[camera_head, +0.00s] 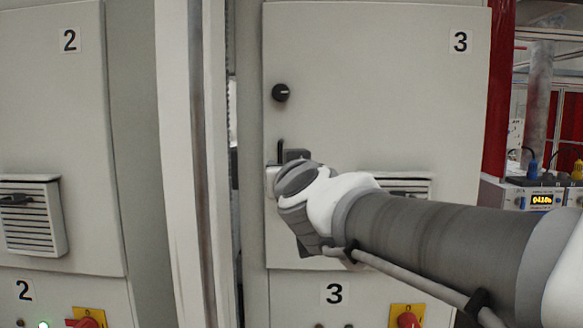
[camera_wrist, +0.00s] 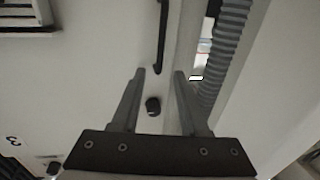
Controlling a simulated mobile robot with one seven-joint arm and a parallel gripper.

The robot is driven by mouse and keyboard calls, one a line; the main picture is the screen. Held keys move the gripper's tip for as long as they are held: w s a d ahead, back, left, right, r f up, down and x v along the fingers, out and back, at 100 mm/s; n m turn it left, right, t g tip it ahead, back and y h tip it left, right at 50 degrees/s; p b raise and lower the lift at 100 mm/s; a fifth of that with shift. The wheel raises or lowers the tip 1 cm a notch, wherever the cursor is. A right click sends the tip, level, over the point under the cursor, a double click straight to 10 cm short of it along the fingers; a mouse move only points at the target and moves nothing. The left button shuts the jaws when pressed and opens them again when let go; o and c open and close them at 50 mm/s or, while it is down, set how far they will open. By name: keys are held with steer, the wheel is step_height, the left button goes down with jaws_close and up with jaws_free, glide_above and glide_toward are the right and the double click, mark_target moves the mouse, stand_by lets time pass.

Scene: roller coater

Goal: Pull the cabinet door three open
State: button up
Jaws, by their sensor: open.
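Cabinet door three (camera_head: 370,95) is a pale grey panel marked 3 at its upper right, and it looks shut. A black round knob (camera_head: 281,93) sits near its left edge. Below it the black handle (camera_head: 281,150) shows only its upper part, the rest hidden by my wrist. In the wrist view, the handle (camera_wrist: 162,40) runs as a dark bar from the top edge to between my fingertips. My gripper (camera_wrist: 159,74) is open, one finger on either side of the handle's end, with the knob (camera_wrist: 153,106) seen between the fingers. I cannot tell the depth or any contact.
A louvred vent (camera_head: 405,186) sits on door three, partly behind my arm. Cabinet door two (camera_head: 60,120) stands at the left beyond a pale upright post (camera_head: 190,150). A ribbed grey hose (camera_wrist: 227,45) shows beside the handle. Bench instruments (camera_head: 540,195) stand at the right.

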mark_target(280, 160)
steer(key=w, duration=0.3)
steer(key=w+a+b, duration=0.1)
steer(key=w, duration=0.5)
steer(key=shift+a+b, duration=0.25)
steer(key=shift+b, duration=0.05)
jaws_close()
stand_by(1.1)
